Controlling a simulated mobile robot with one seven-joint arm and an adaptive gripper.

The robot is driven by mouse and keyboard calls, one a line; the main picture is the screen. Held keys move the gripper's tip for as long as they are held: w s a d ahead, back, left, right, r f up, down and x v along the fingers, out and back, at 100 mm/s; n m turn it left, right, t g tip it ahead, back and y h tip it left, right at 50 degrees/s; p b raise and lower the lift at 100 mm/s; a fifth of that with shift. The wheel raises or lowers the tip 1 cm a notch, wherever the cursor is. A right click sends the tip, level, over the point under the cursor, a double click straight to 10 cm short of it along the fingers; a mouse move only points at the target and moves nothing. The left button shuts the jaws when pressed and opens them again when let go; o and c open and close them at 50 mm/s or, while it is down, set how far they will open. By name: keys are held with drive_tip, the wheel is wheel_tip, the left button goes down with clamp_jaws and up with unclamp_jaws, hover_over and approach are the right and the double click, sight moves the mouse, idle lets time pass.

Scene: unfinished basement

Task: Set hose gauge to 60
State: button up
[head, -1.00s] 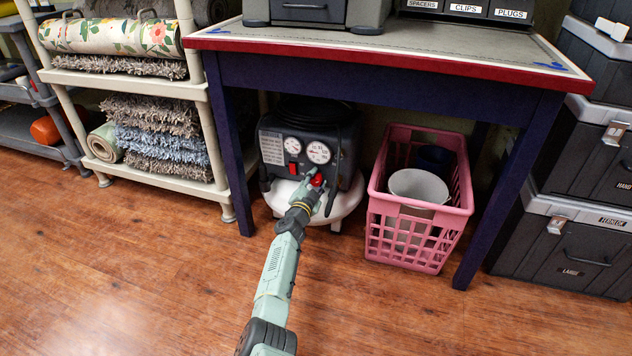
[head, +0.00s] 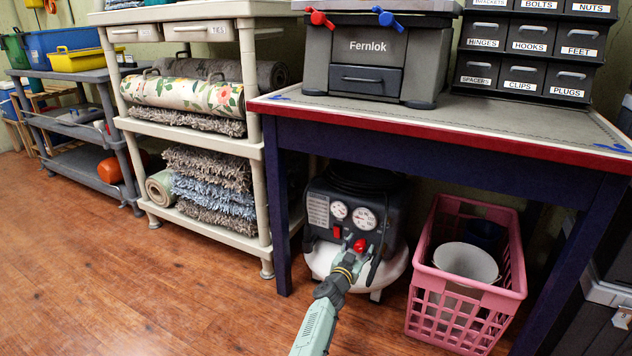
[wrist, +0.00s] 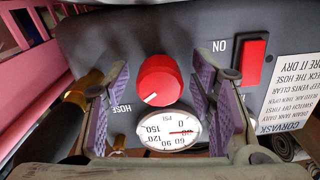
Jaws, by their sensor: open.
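The air compressor (head: 318,240) stands on the floor under the workbench, with two round white gauges on its dark panel. In the wrist view, a red knob (wrist: 160,80) sits beside the word HOSE, its white mark toward the lower left. Just below it is a gauge (wrist: 165,130) marked in PSI. Its red needle points right, between 0 and 60; I cannot read it exactly. My gripper (wrist: 162,92) is open, its purple-padded fingers on either side of the knob with gaps. In the head view, my gripper (head: 364,262) is at the panel, partly hiding it.
A red ON switch (wrist: 253,62) is near my right finger. A pink crate (head: 455,305) holding buckets stands right of the compressor. A workbench leg (head: 279,220) and a shelf of rugs (head: 200,235) are to the left. The floor in front is clear.

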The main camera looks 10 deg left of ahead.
drive_tip(key=n, duration=0.4)
drive_tip(key=shift+f, duration=0.1)
drive_tip(key=p+v, duration=1.1)
drive_tip(key=p, duration=0.2)
drive_tip(key=w+a+r+t+y+p, duration=0.1)
drive_tip(key=a+r, duration=0.2)
drive_tip(key=r, duration=0.6)
drive_tip(key=w+a+r+n+t+y+p, duration=0.1)
drive_tip(key=a+r, duration=0.3)
drive_tip(key=r, duration=0.6)
drive_tip(key=w+a+r+t+y+p, duration=0.1)
drive_tip(key=a+r+t, duration=0.1)
drive_tip(key=r, duration=0.7)
drive_tip(key=shift+a+r+t+y, duration=0.2)
drive_tip(key=shift+a+t+y, duration=0.15)
drive_tip(key=shift+a, duration=0.4)
drive_tip(key=shift+w, duration=0.1)
